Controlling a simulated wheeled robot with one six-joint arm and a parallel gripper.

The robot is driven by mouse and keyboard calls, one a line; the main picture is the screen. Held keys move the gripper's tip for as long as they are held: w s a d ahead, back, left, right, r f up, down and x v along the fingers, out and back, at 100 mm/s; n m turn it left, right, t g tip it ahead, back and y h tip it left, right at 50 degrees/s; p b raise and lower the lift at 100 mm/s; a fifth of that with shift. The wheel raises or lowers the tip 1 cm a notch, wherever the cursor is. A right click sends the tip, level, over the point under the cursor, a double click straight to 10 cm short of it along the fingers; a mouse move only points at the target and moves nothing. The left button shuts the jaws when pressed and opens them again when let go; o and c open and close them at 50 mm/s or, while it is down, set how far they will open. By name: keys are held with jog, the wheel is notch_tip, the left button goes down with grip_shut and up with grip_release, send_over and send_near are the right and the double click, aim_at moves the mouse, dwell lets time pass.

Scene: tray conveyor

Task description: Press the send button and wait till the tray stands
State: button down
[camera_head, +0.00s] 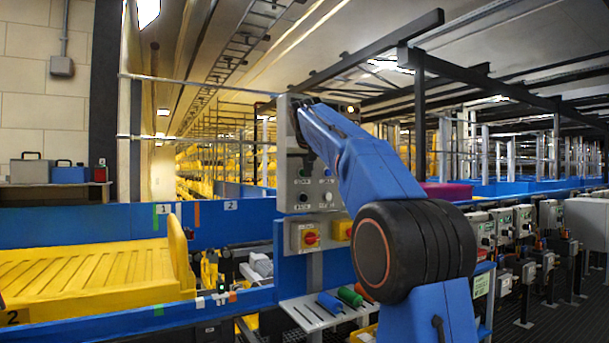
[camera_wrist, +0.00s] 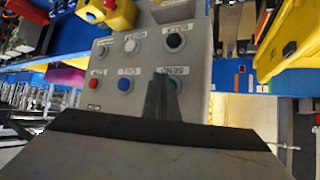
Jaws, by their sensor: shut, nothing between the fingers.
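The grey control panel (camera_head: 298,203) stands at the middle, partly behind my blue arm. The send button is a green button (camera_wrist: 174,84) under an upside-down SEND label in the wrist view. My gripper (camera_wrist: 163,78) is shut and empty. Its fingertips lie over the left part of the send button in that view; I cannot tell whether they touch it. A yellow slatted tray (camera_head: 95,270) sits in the blue-sided conveyor at the left.
Blue (camera_wrist: 125,85), black (camera_wrist: 176,42), white (camera_wrist: 131,45) and red (camera_wrist: 94,83) buttons are near the send button. A shelf (camera_head: 322,313) with coloured rolls stands lower down.

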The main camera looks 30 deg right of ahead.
jog(key=shift+s, duration=0.3)
